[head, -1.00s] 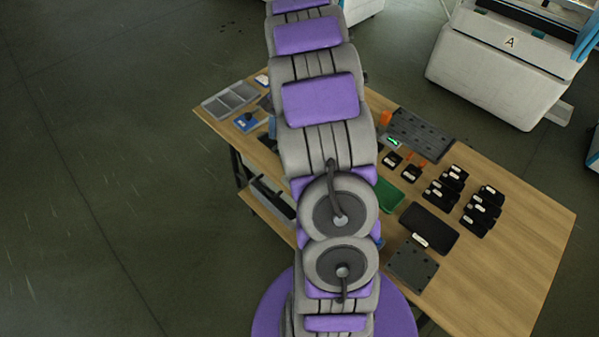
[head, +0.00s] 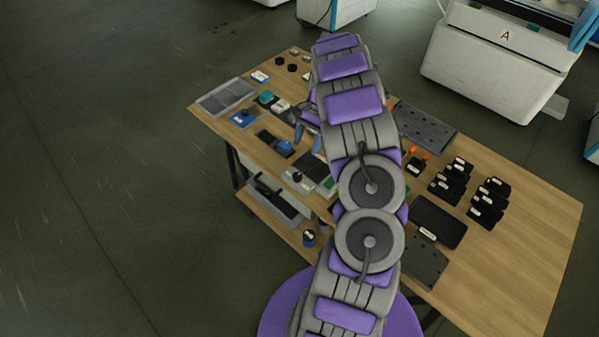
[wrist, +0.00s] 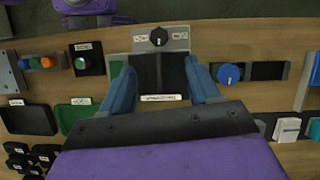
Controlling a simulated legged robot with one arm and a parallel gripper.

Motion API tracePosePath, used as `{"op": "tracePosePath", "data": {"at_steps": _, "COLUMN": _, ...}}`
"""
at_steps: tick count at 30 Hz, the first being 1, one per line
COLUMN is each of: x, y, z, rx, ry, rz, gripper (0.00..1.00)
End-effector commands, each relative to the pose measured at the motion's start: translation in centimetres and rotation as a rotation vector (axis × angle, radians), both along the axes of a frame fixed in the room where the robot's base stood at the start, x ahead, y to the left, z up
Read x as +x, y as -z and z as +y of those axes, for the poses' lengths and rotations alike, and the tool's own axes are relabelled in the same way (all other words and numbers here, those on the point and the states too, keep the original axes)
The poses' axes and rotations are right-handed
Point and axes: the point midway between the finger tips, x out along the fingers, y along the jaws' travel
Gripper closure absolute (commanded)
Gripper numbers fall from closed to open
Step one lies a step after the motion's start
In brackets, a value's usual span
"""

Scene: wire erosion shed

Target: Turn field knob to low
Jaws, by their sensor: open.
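A black round knob (wrist: 158,37) sits on a grey plate at the top middle of the wrist view, with a small white label on each side. A dark panel (wrist: 158,75) below it carries a white label too small to read. In the head view the black knob (head: 297,177) shows left of my arm. My gripper (wrist: 163,90) is open and empty. Its blue fingers stand left and right of the dark panel in the picture, below the knob and apart from it. The fingers also show in the head view (head: 307,138).
A blue knob (wrist: 228,74) is close to the right finger. A boxed green button (wrist: 84,61) and coloured buttons (wrist: 40,63) lie left. The table's right end is clear.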

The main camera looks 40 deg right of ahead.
Motion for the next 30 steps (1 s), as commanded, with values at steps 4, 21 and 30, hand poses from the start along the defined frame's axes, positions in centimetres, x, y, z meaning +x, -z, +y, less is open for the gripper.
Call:
{"op": "tracePosePath", "data": {"at_steps": 4, "x": -0.5, "y": 3.1, "z": 1.2, "rx": 0.003, "ry": 0.0, "rz": 0.005, "gripper": 0.39}}
{"op": "tracePosePath", "data": {"at_steps": 21, "x": -1.0, "y": 10.5, "z": 4.3, "rx": 0.003, "ry": -0.001, "rz": 0.002, "gripper": 0.39}}
{"op": "tracePosePath", "data": {"at_steps": 30, "x": -0.9, "y": 10.8, "z": 4.4, "rx": 0.002, "ry": 0.0, "rz": 0.0, "gripper": 0.39}}
